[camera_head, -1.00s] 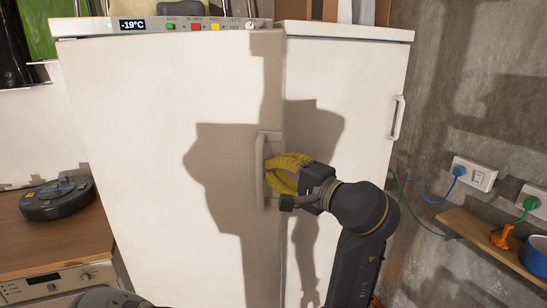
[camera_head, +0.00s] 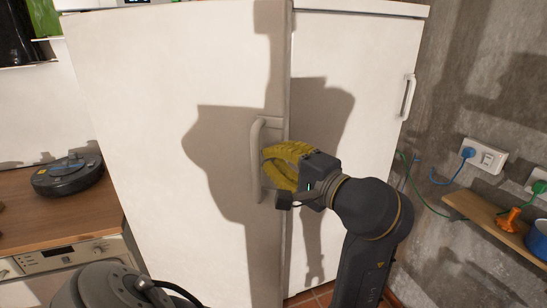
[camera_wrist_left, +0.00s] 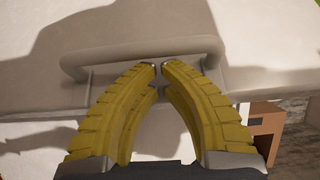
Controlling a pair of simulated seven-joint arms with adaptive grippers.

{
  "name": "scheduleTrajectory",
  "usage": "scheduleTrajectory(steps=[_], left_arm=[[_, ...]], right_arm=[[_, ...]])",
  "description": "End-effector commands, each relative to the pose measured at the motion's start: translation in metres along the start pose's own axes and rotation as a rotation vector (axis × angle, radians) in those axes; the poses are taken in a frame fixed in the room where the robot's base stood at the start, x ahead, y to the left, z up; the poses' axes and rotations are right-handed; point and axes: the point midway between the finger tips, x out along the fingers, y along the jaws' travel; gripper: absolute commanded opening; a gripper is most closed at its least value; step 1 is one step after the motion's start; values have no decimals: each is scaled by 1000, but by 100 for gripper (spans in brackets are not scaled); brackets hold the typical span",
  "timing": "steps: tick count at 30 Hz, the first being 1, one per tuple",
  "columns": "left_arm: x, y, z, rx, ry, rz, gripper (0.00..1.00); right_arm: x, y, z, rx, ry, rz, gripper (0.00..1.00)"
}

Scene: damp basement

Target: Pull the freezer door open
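The white freezer door (camera_head: 160,110) fills the middle left of the head view, and no clear gap shows along its right edge. Its upright pale handle (camera_head: 257,160) is near that edge. My left gripper (camera_head: 266,170) is at the handle from the right, its yellow fingers reaching the bar. In the left wrist view, the handle (camera_wrist_left: 140,50) crosses just beyond the fingertips of the left gripper (camera_wrist_left: 159,66). The tips nearly meet, with no bar pinched between them. I cannot tell whether they sit behind the bar. My right gripper is not in view.
A second white door (camera_head: 350,90) with its own handle (camera_head: 408,97) stands to the right. A wooden counter with a round dark robot vacuum (camera_head: 68,175) is at left. A shelf (camera_head: 490,222) with a blue pot (camera_head: 537,243) and wall sockets (camera_head: 484,155) are at right.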

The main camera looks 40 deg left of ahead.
Motion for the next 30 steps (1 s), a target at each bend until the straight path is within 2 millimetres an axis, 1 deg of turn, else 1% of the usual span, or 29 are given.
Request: scheduleTrajectory(steps=[5, 15, 21, 25, 30], left_arm=[[0, -12, 0, -4, 0, 0, 0], [0, -59, 0, -5, 0, 1, 0], [0, -82, 0, -3, 1, 1, 0], [0, -91, 0, -2, 1, 0, 0], [0, -98, 0, 0, 0, 0, 0]], right_arm=[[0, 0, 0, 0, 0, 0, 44], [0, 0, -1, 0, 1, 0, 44], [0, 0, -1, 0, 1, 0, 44], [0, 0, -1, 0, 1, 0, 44], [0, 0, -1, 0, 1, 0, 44]])
